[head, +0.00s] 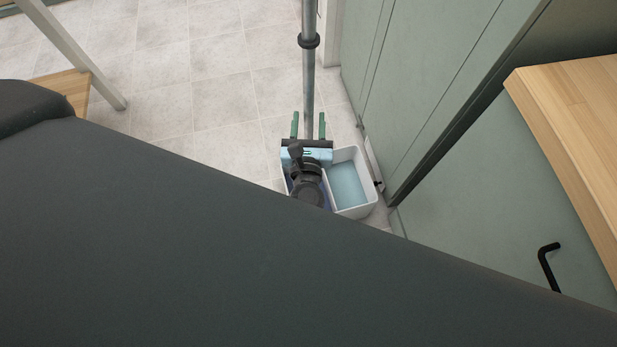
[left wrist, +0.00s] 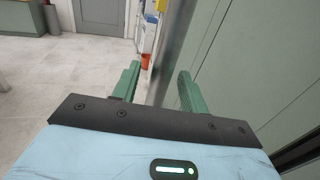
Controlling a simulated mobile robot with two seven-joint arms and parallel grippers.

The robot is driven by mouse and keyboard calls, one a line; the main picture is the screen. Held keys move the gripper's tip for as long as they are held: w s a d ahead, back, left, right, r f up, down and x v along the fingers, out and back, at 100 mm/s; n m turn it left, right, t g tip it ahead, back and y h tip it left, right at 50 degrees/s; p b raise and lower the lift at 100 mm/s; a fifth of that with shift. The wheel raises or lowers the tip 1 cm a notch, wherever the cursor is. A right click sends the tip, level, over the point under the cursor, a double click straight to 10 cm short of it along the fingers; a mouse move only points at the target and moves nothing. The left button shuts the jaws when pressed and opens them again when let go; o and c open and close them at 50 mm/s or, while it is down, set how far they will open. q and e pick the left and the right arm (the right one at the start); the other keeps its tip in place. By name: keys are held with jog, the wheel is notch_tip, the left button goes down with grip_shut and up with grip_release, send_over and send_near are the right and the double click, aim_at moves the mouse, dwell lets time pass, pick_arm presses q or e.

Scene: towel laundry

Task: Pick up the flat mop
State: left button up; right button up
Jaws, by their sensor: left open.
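The flat mop shows as a grey upright pole (head: 308,85) with a dark collar in the head view; its mop head is hidden. My left gripper (head: 308,126), with a light blue body and green fingers, is open. In the head view the pole runs down in line with the gap between the fingers; I cannot tell whether it is truly between them. The left wrist view shows the open fingers (left wrist: 157,88) with no clear grip on anything. My right gripper is in neither view.
A white bucket (head: 374,191) with blue inside stands below my left gripper. Green-grey cabinet fronts (head: 420,70) rise close on the right. A wooden top (head: 575,105) juts out at far right. Tiled floor (head: 200,75) is free to the left. A dark foreground shape hides the lower part.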

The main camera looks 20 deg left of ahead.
pick_arm(q)
jog(key=shift+w+a, duration=0.15)
jog(key=shift+w, duration=0.2)
grip_shut()
jog(key=shift+r, duration=0.15)
